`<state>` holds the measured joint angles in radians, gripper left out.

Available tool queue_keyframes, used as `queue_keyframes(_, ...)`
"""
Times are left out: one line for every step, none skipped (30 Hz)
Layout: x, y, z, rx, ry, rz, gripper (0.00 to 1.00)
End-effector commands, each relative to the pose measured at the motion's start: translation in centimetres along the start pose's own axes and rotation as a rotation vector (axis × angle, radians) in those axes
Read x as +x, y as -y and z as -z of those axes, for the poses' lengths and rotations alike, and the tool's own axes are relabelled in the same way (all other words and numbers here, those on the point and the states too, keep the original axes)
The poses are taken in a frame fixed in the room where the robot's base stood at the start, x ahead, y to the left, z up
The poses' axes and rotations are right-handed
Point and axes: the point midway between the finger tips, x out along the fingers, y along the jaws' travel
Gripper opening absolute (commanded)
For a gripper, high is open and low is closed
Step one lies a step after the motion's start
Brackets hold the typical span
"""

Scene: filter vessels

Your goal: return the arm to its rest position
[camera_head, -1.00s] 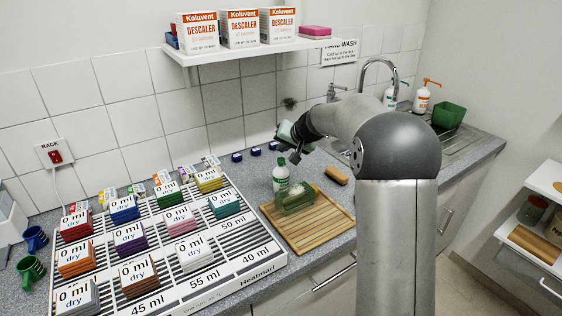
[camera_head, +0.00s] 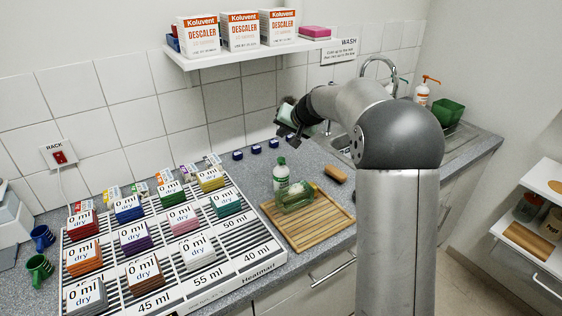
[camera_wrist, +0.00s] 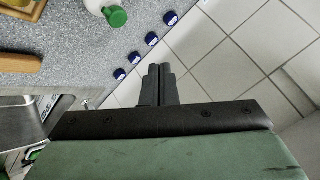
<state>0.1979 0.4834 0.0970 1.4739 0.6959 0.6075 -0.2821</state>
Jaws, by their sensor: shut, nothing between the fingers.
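My arm stands at the right of the head view, bent over the counter. My gripper (camera_head: 288,141) hangs above the back of the counter near the tiled wall. In the wrist view, my gripper (camera_wrist: 159,70) shows its two fingers pressed together with nothing between them. It is clear of the objects below it.
A heated rack (camera_head: 235,251) with labelled blocks lies left. A shelf (camera_head: 262,53) overhangs the wall.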

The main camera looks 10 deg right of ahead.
Motion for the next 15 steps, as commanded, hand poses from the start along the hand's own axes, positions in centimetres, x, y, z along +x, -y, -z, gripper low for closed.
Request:
queue_keyframes(0.0, 0.0, 0.0, 0.0, 0.0, 0.0, 0.0)
queue_keyframes(0.0, 0.0, 0.0, 0.0, 0.0, 0.0, 0.0)
queue_keyframes(0.0, 0.0, 0.0, 0.0, 0.0, 0.0, 0.0)
queue_keyframes(0.0, 0.0, -0.1, -0.001, 0.001, 0.0, 0.0)
queue_keyframes(-0.1, 0.1, -0.2, -0.003, 0.004, -0.002, 0.0)
queue_keyframes(-0.5, 0.2, -0.6, -0.008, 0.011, -0.006, 0.0)
queue_keyframes(-0.8, 0.3, -1.2, -0.014, 0.021, -0.011, 0.0)
queue_keyframes(-1.4, 0.6, -1.9, -0.023, 0.033, -0.018, 0.0)
queue_keyframes(-2.3, 0.8, -3.3, -0.039, 0.058, -0.032, 0.0)
queue_keyframes(-3.2, 1.0, -4.7, -0.053, 0.081, -0.045, 0.0)
queue_keyframes(-4.2, 1.1, -6.2, -0.067, 0.106, -0.062, 0.0)
queue_keyframes(-5.7, 1.0, -8.5, -0.088, 0.144, -0.086, 0.0)
queue_keyframes(-6.9, 1.0, -10.4, -0.104, 0.172, -0.107, 0.0)
queue_keyframes(-8.1, 0.8, -12.3, -0.121, 0.204, -0.128, 0.0)
queue_keyframes(-9.8, 0.4, -15.0, -0.141, 0.243, -0.157, 0.0)
